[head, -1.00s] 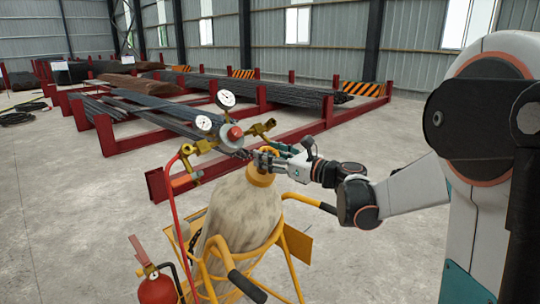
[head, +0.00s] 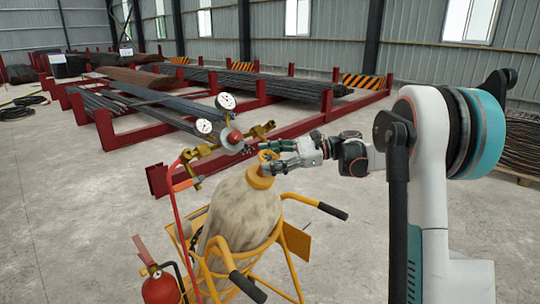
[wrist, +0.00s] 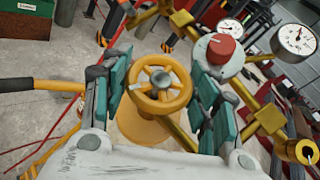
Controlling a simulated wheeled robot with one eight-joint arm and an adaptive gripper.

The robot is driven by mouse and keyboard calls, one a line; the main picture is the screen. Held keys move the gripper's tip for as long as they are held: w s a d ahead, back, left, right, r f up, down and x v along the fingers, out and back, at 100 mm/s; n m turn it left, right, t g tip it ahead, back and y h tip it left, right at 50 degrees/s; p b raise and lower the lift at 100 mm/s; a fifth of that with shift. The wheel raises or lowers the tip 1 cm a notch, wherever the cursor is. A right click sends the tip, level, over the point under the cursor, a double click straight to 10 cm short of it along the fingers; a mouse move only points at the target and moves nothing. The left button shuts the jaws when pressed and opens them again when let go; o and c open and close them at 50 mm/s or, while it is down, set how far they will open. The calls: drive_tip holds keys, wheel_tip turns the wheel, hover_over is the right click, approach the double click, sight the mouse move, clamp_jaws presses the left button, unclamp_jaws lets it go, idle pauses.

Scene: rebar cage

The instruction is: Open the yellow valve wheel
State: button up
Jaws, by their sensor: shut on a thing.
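The exact contact points are hard to see.
A brass regulator with two gauges (head: 227,101) and a red knob (head: 234,136) stands close beside the wheel. A red hose (head: 173,215) hangs left. The cylinder stands in a yellow cart with black handles (head: 332,211). A red extinguisher (head: 160,288) is at lower left. Rebar racks lie behind.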

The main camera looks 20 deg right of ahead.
drive_tip(key=shift+n+g, duration=0.6)
drive_tip(key=shift+g, duration=0.1)
drive_tip(key=o, duration=1.1)
drive_tip(key=shift+c, duration=0.2)
drive_tip(key=shift+d, duration=0.1)
drive_tip(key=v, duration=1.1)
drive_tip(key=shift+d, duration=0.35)
drive_tip(key=shift+s+r, duration=0.1)
